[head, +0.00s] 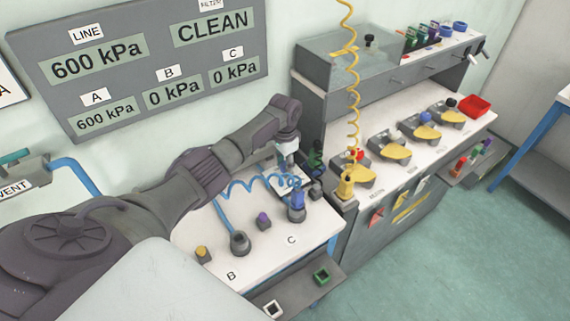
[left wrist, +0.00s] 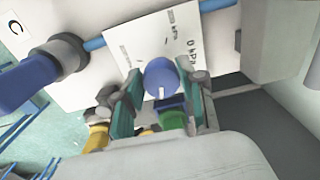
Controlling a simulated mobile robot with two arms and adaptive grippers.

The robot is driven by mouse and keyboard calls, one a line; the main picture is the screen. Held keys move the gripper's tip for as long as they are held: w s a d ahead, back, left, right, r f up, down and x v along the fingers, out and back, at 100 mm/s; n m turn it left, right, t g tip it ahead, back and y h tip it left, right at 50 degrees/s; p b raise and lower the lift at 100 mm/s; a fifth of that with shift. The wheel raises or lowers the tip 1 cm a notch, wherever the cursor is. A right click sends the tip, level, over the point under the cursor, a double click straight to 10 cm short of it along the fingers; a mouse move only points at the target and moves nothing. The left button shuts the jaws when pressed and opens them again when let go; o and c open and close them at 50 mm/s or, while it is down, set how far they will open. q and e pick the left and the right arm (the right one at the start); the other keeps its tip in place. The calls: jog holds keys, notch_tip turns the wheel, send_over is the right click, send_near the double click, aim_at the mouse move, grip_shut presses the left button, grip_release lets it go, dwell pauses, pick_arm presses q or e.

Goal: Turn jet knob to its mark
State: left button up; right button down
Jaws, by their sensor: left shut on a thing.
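My left gripper (left wrist: 158,100) is shut on a round blue knob (left wrist: 161,76) in the left wrist view, one finger on each side. The knob has a white pointer line that points down in that picture. A white plate (left wrist: 125,45) with small "kPa" print, including "0 kPa", lies behind the knob. In the head view my left gripper (head: 288,160) is over the back right of the white bench, and its arm hides part of it. The knob is not clear there. My right gripper is not in view.
A wall display (head: 145,65) reads "CLEAN", with line and A at 600 kPa, B and C at 0 kPa. A grey cabinet (head: 400,190) stands to the right.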

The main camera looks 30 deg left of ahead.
aim_at(285, 164)
pick_arm(q)
jog(key=m, duration=0.4)
jog(key=shift+m, duration=0.3)
jog(key=m+b, duration=0.1)
jog(key=m, duration=0.3)
jog(key=shift+w+a, duration=0.1)
jog(key=shift+m, duration=0.3)
jog(key=o, duration=1.1)
jog(key=shift+o, duration=0.2)
jog(key=shift+r, duration=0.1)
notch_tip(285, 164, up, 12)
